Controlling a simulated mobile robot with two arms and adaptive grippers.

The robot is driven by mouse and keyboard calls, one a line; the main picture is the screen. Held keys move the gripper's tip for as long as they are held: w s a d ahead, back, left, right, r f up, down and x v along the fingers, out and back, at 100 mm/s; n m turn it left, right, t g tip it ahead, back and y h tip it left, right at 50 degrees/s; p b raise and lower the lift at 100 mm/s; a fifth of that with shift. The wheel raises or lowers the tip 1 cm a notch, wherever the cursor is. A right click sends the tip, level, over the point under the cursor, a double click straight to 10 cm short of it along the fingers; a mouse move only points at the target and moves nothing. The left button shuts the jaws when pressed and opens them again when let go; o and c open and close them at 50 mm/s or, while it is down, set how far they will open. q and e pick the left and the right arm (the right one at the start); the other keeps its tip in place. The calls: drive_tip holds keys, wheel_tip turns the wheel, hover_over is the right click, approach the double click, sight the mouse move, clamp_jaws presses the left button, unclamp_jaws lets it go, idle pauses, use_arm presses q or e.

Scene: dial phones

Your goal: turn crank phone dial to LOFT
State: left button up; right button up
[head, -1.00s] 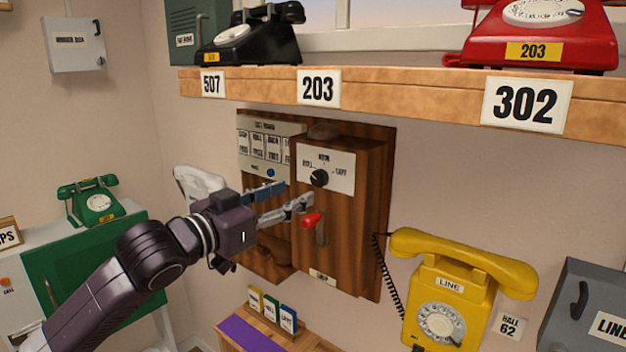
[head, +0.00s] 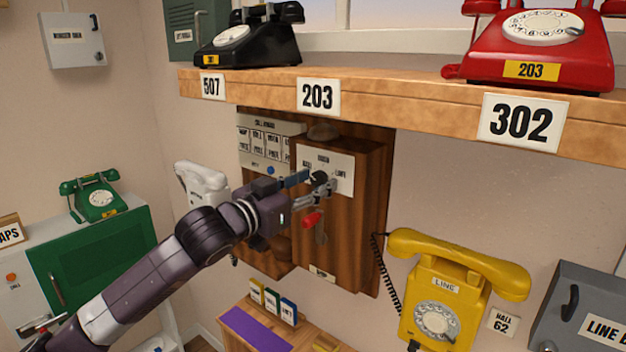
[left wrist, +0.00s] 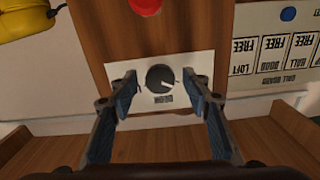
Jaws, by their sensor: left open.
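The wooden crank phone (head: 352,230) hangs on the wall below the shelf. Its white dial plate (head: 343,172) is partly hidden by my left gripper (head: 322,183) in the head view; the word LOFT shows at its right. In the left wrist view, which is upside down, the round black dial knob (left wrist: 160,78) sits on the plate. My left gripper (left wrist: 162,92) is open there, with one finger on each side of the knob and gaps between. A light mark on the knob points right and slightly down. The red crank handle (head: 312,219) is below my gripper. My right gripper is not in view.
A call board (head: 268,146) adjoins the phone's left. The shelf (head: 400,98) juts out above, bearing a black phone (head: 250,40) and a red phone (head: 540,60). A yellow phone (head: 440,300) hangs at the lower right. A green phone (head: 95,197) stands at the left.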

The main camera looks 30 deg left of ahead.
use_arm(q)
drive_tip(key=shift+c, duration=0.3)
drive_tip(key=c, duration=1.1)
